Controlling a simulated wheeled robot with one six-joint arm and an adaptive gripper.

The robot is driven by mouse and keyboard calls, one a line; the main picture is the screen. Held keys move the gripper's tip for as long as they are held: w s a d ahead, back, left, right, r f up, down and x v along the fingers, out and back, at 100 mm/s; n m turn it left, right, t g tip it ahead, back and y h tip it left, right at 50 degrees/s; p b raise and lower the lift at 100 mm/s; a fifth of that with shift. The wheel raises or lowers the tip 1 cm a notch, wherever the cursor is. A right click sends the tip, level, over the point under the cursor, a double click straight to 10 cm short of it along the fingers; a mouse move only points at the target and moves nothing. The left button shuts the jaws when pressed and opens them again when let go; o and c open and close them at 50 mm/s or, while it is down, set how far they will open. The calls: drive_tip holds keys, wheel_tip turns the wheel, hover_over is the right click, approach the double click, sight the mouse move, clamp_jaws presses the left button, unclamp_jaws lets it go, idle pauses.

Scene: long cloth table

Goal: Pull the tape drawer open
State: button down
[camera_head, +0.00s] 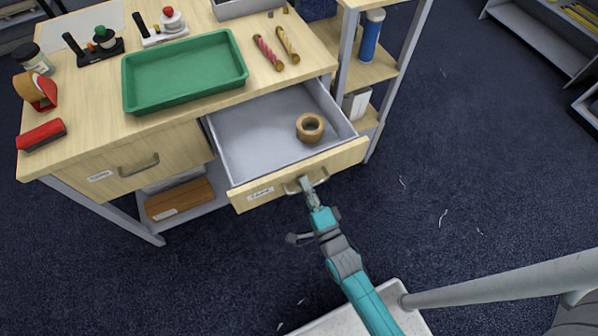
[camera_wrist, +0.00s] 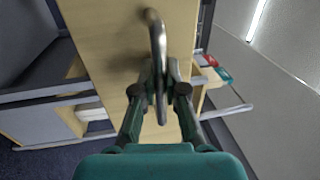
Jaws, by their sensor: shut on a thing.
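The tape drawer (camera_head: 262,193) is pulled out from the wooden workbench, with its grey inside in plain view. A brown roll of tape (camera_head: 310,127) lies in it towards the right. My gripper (camera_head: 307,187) is at the drawer front and shut on the metal handle (camera_head: 319,177). In the wrist view the handle (camera_wrist: 156,40) stands between the two fingers (camera_wrist: 160,90), in front of the wooden drawer face (camera_wrist: 110,45). The label on the drawer front is too small to read.
A green tray (camera_head: 185,98), stamps and a red brush (camera_head: 41,134) sit on the bench top. A second drawer (camera_head: 130,170) at the left is shut. Shelves (camera_head: 370,70) stand right of the open drawer. The blue floor at the right is mostly clear.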

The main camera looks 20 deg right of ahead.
drive_tip(key=shift+s, duration=0.55)
drive_tip(key=c, duration=1.2)
unclamp_jaws()
drive_tip(key=s+f, duration=0.2)
drive_tip(key=s, duration=0.9)
drive_tip(key=shift+s+f, duration=0.15)
drive_tip(key=shift+s, duration=0.25)
drive_tip(key=s+r+n+g, duration=0.5)
drive_tip(key=s+r+n, duration=0.8)
drive_tip(key=s+n, duration=0.4)
drive_tip(key=shift+d+n, duration=0.4)
drive_tip(key=shift+n, duration=0.1)
